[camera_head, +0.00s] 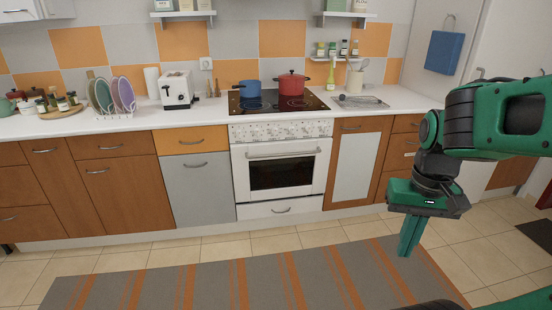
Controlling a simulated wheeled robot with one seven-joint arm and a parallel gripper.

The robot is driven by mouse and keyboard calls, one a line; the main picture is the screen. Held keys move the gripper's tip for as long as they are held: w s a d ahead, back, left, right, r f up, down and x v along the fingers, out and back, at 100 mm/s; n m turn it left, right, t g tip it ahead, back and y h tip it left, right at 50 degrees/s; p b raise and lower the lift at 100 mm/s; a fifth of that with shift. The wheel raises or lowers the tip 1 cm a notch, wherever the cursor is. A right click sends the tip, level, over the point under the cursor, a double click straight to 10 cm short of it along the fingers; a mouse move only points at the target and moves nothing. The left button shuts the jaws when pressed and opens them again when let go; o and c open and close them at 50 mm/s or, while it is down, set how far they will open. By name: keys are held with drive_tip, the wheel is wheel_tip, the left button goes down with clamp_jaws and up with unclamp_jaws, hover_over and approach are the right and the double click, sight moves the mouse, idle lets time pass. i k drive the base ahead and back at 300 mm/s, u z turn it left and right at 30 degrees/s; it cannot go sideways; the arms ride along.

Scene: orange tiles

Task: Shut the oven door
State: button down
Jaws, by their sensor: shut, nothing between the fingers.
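The white oven (238,160) is built into the counter row, with a patterned control panel above its door. The oven door (281,168) has a dark window and a horizontal handle (283,153) along its top. The door stands upright and looks flush with the front or nearly so; a small gap cannot be told from here. My gripper (406,252) is at the right, pointing down above the floor, in front of and to the right of the oven. Its fingers are together and hold nothing. It is apart from the door.
A grey and orange striped rug (210,281) lies on the tiled floor before the cabinets. A blue pot (251,89) and a red pot (291,84) stand on the hob. The space in front of the oven is clear. A wood-framed cabinet (358,165) is right of the oven.

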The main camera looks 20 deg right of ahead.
sight(281, 169)
drive_tip(key=z, duration=0.15)
drive_tip(key=k, duration=0.4)
drive_tip(key=z, duration=0.8)
drive_tip(key=i, duration=1.1)
drive_tip(key=u, duration=0.55)
drive_tip(key=i, duration=1.1)
drive_tip(key=u, duration=0.7)
